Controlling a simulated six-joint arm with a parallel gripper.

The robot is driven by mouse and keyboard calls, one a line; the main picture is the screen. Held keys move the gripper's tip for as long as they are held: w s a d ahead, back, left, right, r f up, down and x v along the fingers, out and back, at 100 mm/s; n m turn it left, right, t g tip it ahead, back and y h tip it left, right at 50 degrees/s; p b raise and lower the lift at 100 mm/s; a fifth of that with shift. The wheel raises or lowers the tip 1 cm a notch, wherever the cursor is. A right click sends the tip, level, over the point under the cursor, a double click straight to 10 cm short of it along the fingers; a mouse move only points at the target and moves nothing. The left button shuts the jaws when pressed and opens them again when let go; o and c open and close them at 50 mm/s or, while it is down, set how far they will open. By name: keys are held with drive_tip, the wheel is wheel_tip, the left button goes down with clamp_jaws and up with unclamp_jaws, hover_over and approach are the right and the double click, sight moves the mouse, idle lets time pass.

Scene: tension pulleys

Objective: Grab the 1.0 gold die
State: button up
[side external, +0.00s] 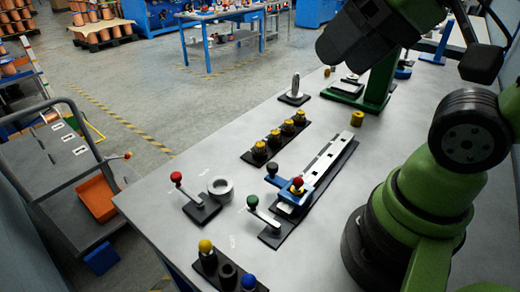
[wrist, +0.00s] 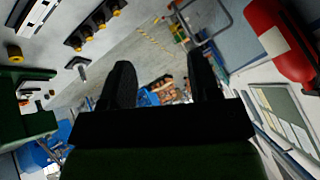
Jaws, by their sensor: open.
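Several small gold-topped dies (side external: 274,137) stand in a row on a black rack in the side view. A separate gold cylinder (side external: 357,118) stands alone on the bench, right of the rack. No size marking is readable, so I cannot tell which die is 1.0. In the wrist view the dies (wrist: 87,30) show at the upper left, and a single gold piece (wrist: 14,53) shows at the left edge. My gripper (wrist: 163,84) has its two dark fingers spread, with nothing between them. It points away from the bench, and the dies are well apart from it.
A green stand (side external: 381,75) rises behind the lone cylinder. A long slotted metal fixture (side external: 328,160) with a blue clamp lies in front of it. Levers with red (side external: 176,177) and green (side external: 252,201) knobs stand nearer the front. Bare bench lies around the lone cylinder.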

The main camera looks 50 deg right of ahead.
drive_tip(key=w+d+n+g+h, duration=0.15)
drive_tip(key=w+n, duration=0.25)
drive_tip(key=w, duration=0.4)
drive_tip(key=n+g+h, duration=0.2)
drive_tip(key=n+g, duration=0.5)
drive_tip(key=n, duration=0.4)
hover_over(260, 144)
drive_tip(key=shift+t, duration=0.25)
drive_tip(key=f, duration=2.3)
drive_tip(key=shift+w+a, duration=0.3)
drive_tip(key=shift+a, duration=0.05)
drive_tip(key=f, duration=0.5)
drive_tip(key=shift+s+d+f, duration=0.2)
drive_tip(key=shift+d+f, duration=0.05)
drive_tip(key=shift+d, duration=0.05)
drive_tip(key=shift+c, duration=0.4)
clamp_jaws()
